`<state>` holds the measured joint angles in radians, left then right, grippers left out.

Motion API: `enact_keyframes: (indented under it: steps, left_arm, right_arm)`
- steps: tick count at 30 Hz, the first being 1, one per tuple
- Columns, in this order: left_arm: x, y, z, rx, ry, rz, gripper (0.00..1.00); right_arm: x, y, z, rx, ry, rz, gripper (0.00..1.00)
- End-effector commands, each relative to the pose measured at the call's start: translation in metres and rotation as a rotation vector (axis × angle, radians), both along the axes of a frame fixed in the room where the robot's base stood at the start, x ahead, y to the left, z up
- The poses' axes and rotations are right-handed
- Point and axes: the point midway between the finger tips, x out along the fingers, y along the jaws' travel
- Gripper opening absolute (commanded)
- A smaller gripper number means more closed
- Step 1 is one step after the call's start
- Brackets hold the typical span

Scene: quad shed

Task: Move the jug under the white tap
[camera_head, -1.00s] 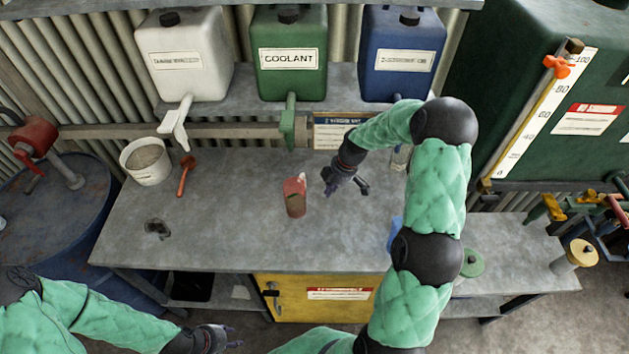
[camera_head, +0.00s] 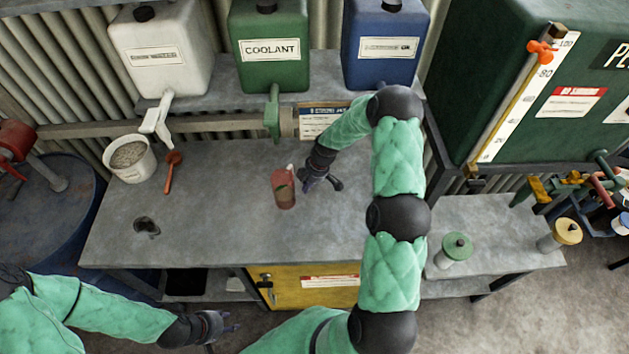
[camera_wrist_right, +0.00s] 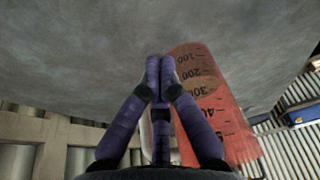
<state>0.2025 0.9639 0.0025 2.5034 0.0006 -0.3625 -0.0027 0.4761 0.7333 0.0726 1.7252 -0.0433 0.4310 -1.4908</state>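The jug (camera_head: 283,188) is red, see-through and upright on the grey bench. In the right wrist view the jug (camera_wrist_right: 215,105) shows its black scale, upside down, just right of the fingers. My right gripper (camera_head: 308,186) is low over the bench, just right of the jug, with a small gap. In its wrist view the two fingertips (camera_wrist_right: 160,68) are together, with nothing visible between them. The white tap (camera_head: 158,120) hangs from the white tank (camera_head: 160,55) at the back left. My left gripper (camera_head: 228,325) is in front of the bench, away from the jug; its fingers are too small to judge.
A green tap (camera_head: 272,112) hangs under the coolant tank (camera_head: 268,45), beside a blue tank (camera_head: 385,45). The bench (camera_head: 220,220) is clear between jug and scoop.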

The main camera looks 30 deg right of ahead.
Motion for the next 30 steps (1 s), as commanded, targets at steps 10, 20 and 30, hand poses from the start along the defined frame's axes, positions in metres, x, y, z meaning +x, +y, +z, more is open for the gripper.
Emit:
enact_keyframes:
  steps: [10, 20, 30]
  left_arm:
    - [0.000, 0.000, 0.006, 0.000, 0.000, 0.000, 0.40]
    - [0.000, 0.000, 0.003, 0.000, 0.000, 0.000, 0.40]
    - [0.000, 0.000, -0.025, 0.000, 0.000, 0.000, 0.40]
  right_arm:
    - [0.010, 0.018, 0.000, 0.000, 0.002, -0.001, 0.00]
    - [0.012, 0.021, 0.000, 0.000, 0.001, 0.001, 0.00]
    - [0.045, 0.075, -0.003, 0.001, 0.000, 0.003, 0.00]
